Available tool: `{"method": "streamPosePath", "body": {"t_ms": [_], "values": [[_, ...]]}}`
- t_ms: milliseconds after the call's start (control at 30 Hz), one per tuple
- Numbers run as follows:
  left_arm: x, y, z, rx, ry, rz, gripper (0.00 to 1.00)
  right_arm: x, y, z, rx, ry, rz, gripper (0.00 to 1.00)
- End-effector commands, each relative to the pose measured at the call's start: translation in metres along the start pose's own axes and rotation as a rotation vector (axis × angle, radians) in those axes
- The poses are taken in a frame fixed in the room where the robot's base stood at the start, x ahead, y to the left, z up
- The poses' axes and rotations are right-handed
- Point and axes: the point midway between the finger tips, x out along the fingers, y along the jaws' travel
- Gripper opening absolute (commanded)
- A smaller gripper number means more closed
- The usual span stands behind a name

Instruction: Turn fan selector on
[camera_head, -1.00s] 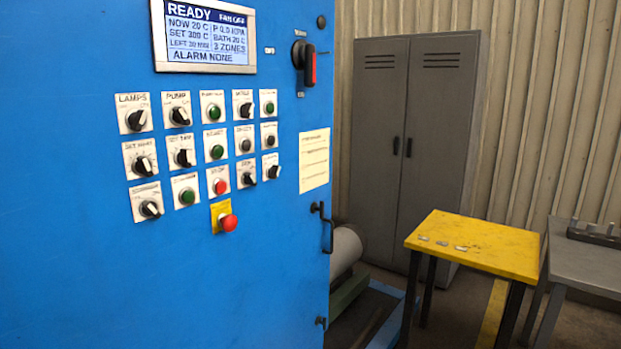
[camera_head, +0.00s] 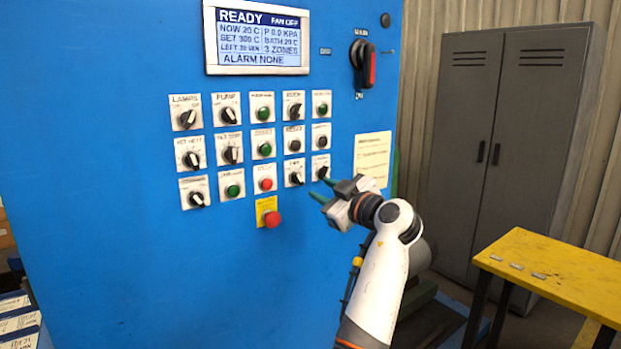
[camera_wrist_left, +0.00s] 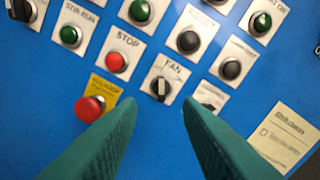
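The fan selector (camera_head: 294,174) is a black knob with a white pointer on a white plate, in the lower button row of the blue cabinet (camera_head: 130,285). In the left wrist view the plate of the fan selector (camera_wrist_left: 164,84) reads FAN, and its pointer stands roughly upright in that picture. The display (camera_head: 258,40) reads READY and FAN OFF. My left gripper (camera_head: 323,190) is open, its green fingers just right of and below the selector. In the left wrist view the fingertips (camera_wrist_left: 158,103) are apart below the knob, with nothing between them. My right gripper is not in view.
A red stop button (camera_wrist_left: 117,62) and a red mushroom button on yellow (camera_wrist_left: 89,108) sit close left of the selector. Other knobs and buttons surround it. A red-black switch handle (camera_head: 363,64) is above right. A grey locker (camera_head: 500,150) and yellow table (camera_head: 560,275) stand right.

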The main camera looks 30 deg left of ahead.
Motion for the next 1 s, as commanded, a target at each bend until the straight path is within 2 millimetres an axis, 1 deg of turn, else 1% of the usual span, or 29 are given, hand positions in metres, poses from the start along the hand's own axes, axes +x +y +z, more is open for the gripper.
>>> {"method": "streamPosePath", "body": {"t_ms": [33,200,300,433,600,867,1000], "values": [[0.012,-0.002,0.004,0.002,-0.002,0.002,0.33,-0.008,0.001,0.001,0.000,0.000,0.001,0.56],[0.046,-0.002,0.003,0.005,-0.001,0.000,0.33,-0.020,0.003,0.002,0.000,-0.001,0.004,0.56],[0.063,-0.002,0.003,0.005,-0.001,0.000,0.33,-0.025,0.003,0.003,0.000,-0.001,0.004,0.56],[0.079,-0.002,0.001,0.004,0.000,-0.002,0.33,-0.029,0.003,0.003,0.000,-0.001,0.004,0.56],[0.088,-0.001,0.000,0.003,0.002,-0.002,0.33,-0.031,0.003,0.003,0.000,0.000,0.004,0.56],[0.088,-0.001,-0.001,0.003,0.002,-0.003,0.33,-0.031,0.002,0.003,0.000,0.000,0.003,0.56],[0.088,-0.001,-0.001,0.004,0.002,-0.003,0.10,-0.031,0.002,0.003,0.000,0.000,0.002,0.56]]}}
